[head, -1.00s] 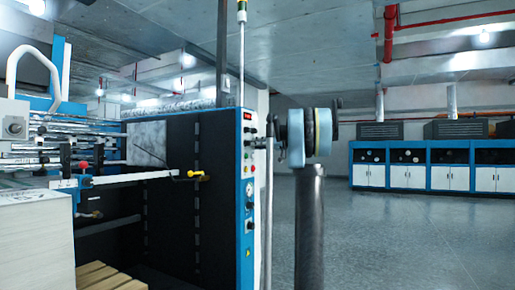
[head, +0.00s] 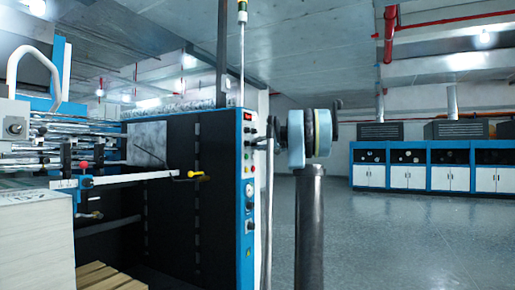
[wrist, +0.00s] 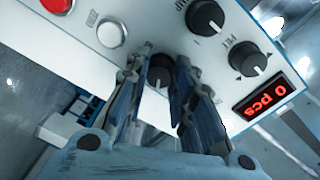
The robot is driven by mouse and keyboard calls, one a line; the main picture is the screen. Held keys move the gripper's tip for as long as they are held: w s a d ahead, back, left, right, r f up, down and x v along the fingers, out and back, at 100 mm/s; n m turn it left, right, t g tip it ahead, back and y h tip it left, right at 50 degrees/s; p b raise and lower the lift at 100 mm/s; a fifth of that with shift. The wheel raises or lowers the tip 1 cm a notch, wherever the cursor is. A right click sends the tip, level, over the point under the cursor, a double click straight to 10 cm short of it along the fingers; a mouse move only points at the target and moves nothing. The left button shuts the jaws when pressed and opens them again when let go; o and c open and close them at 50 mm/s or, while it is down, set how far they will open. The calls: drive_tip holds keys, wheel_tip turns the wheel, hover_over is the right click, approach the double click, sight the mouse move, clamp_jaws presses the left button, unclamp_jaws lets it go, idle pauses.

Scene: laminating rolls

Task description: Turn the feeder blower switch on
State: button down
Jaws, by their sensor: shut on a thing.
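In the wrist view, a small black rotary knob (wrist: 160,72) sits on the white control panel between the fingertips of my gripper (wrist: 160,66). The gripper is shut on this knob. Its label is hidden by the fingers, so I cannot read whether it marks the feeder blower switch. In the head view, my gripper (head: 262,140) is at the upper part of the machine's narrow control panel (head: 248,222), just below the red display. The knob is too small to make out there.
Near the held knob are two larger black knobs (wrist: 205,17) (wrist: 245,55), a white button (wrist: 112,33), a red button (wrist: 57,5) and a red display (wrist: 265,92) reading 0 pcs. A paper stack (head: 35,240) stands at left. The floor at right is clear.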

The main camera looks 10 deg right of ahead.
drive_tip(key=shift+d+m, duration=0.15)
drive_tip(key=shift+m, duration=0.25)
drive_tip(key=c, duration=1.3)
unclamp_jaws()
drive_tip(key=shift+w+f, duration=0.15)
drive_tip(key=shift+c, duration=0.2)
drive_tip(key=v, duration=1.2)
